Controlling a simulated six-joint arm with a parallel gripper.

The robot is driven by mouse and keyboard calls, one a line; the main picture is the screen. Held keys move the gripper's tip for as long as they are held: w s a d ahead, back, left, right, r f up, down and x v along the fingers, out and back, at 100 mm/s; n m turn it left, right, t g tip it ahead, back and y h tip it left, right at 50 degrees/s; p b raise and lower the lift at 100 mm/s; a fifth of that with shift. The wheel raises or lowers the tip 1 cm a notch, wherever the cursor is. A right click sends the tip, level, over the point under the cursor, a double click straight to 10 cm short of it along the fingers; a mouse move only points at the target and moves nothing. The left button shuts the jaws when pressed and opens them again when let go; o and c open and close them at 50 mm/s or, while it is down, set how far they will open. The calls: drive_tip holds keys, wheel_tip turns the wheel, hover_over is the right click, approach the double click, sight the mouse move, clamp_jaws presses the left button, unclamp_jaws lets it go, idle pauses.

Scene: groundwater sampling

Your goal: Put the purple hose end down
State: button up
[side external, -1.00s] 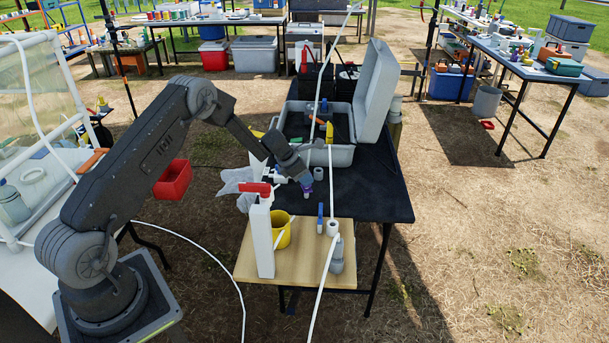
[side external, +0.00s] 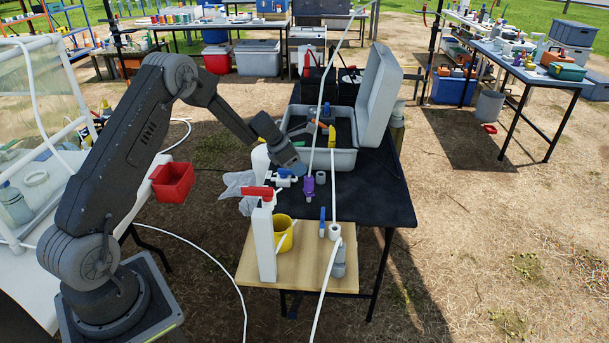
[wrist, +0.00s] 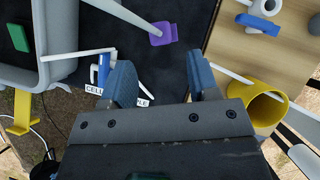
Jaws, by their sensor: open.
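The purple hose end (side external: 308,188) rests on the dark table mat, its white hose running up past the grey case. It also shows at the top of the wrist view (wrist: 163,34), clear of my fingers. My gripper (side external: 298,168) is open and empty, above the mat and left of the purple end. In the wrist view my two blue fingers (wrist: 160,78) are apart with nothing between them. A blue-and-white valve piece (side external: 285,177) lies on the mat below my gripper, partly hidden by the left finger in the wrist view.
In front is a wooden board (side external: 300,270) with a yellow cup (side external: 283,236), a white post with a red-handled valve (side external: 262,192) and a blue-handled piece (side external: 322,222). The mat's right side (side external: 380,190) is clear.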

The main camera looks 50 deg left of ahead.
drive_tip(key=s+d+r+m, duration=0.7)
drive_tip(key=d+r+m, duration=0.1)
drive_tip(key=r, duration=0.3)
drive_tip(key=s+d+r+m, duration=0.7)
drive_tip(key=d+r, duration=0.1)
drive_tip(key=r, duration=0.3)
drive_tip(key=s+d+r+m+y, duration=0.1)
drive_tip(key=s+d+m, duration=0.2)
drive_tip(key=s+m, duration=0.5)
drive_tip(key=s+d+r+m+y, duration=0.1)
drive_tip(key=s+d+m, duration=0.2)
drive_tip(key=s+m, duration=0.5)
drive_tip(key=s, duration=0.5)
drive_tip(key=shift+s+y, duration=0.15)
drive_tip(key=shift+y, duration=0.15)
drive_tip(key=shift+r, duration=0.1)
